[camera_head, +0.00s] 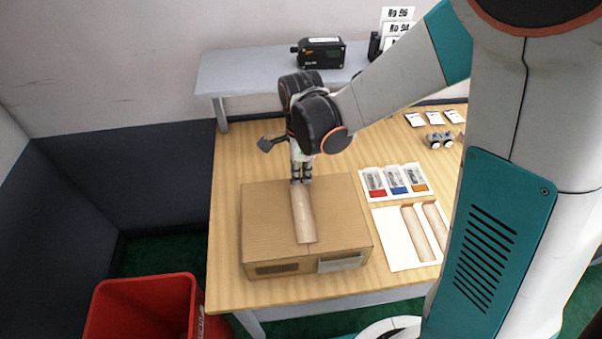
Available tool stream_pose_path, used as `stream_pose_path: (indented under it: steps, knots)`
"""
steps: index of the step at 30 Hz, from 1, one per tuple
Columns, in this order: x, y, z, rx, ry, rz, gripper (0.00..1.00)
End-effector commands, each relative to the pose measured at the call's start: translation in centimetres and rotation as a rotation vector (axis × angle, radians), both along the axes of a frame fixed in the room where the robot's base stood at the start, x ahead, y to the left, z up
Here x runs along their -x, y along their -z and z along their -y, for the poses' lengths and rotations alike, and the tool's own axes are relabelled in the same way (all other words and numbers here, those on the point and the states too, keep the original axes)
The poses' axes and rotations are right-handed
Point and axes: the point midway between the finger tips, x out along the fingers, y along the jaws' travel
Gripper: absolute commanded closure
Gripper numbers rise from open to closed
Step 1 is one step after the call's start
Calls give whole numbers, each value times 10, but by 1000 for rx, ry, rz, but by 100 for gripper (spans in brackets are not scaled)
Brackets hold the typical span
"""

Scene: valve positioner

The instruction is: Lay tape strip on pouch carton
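A tan tape strip (303,216) lies lengthwise along the top middle of the brown pouch carton (348,213), over its centre line. Its near end stops short of the carton's front edge. My gripper (301,181) points down at the strip's far end, with its fingertips touching or just above it. The fingers look close together, but I cannot tell whether they pinch the strip. Two more tan strips (417,233) lie on a white backing sheet (389,225) to the right of the carton.
Pouches with red, blue and orange ends (397,181) lie behind the backing sheet. Small cards (415,119) and a small metal part (438,139) are at the back right. A grey shelf (240,77) holds a black device (321,53). A red bin (141,306) stands at the front left. Bare wood (230,170) shows left of the carton.

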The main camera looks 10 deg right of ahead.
Motion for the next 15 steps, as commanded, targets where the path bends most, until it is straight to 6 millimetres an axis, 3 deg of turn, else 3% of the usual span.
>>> stream_pose_path:
  steps: [15]
  knots:
    - [0, 3, 0, 0, 0, 0, 100]
